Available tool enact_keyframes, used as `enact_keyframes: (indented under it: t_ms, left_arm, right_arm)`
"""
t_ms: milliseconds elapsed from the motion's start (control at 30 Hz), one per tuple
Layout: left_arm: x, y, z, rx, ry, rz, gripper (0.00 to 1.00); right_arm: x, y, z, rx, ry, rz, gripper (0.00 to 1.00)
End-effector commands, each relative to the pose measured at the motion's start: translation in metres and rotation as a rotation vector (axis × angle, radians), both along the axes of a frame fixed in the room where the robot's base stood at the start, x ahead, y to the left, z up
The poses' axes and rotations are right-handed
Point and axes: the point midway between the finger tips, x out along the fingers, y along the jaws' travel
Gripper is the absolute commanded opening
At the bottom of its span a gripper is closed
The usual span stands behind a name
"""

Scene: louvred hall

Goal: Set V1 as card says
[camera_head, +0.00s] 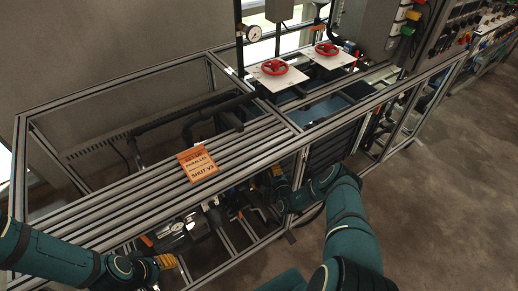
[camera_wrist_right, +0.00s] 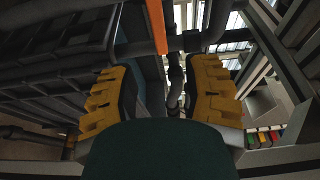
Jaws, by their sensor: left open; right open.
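An orange card (camera_head: 198,163) lies on the slatted metal top of the bench. Its last line looks like "SHUT V3"; its smaller lines are hard to read. Two red handwheels stand on white plates at the back: a left wheel (camera_head: 274,67) and a right wheel (camera_head: 327,49). I cannot read which one is V1. My left gripper (camera_head: 170,262) is open and empty at the bench's front left, far from the wheels. My right gripper (camera_head: 274,175) is open by the bench's front edge, right of the card and well short of the wheels. Its spread yellow fingers show in the right wrist view (camera_wrist_right: 160,85), with nothing gripped.
The metal bench frame (camera_head: 118,220) has rails along its front and dark pipes (camera_head: 190,115) behind the slats. A pressure gauge (camera_head: 253,33) stands left of the wheels. An orange bar (camera_wrist_right: 156,25) passes close beyond my right fingers. The floor at right is clear.

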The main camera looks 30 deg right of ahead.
Motion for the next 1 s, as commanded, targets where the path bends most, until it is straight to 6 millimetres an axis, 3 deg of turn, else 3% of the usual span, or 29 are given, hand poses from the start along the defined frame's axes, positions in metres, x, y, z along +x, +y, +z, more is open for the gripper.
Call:
enact_keyframes:
  t_ms: [667,1000]
  left_arm:
    - [-0.01,-0.004,-0.072,0.002,0.025,-0.018,0.47]
    - [-0.01,-0.004,-0.075,0.002,0.025,-0.018,0.47]
  right_arm:
    - [0.078,-0.016,-0.004,0.001,-0.002,0.006,0.48]
    - [0.085,-0.018,-0.001,0.002,0.001,0.005,0.48]
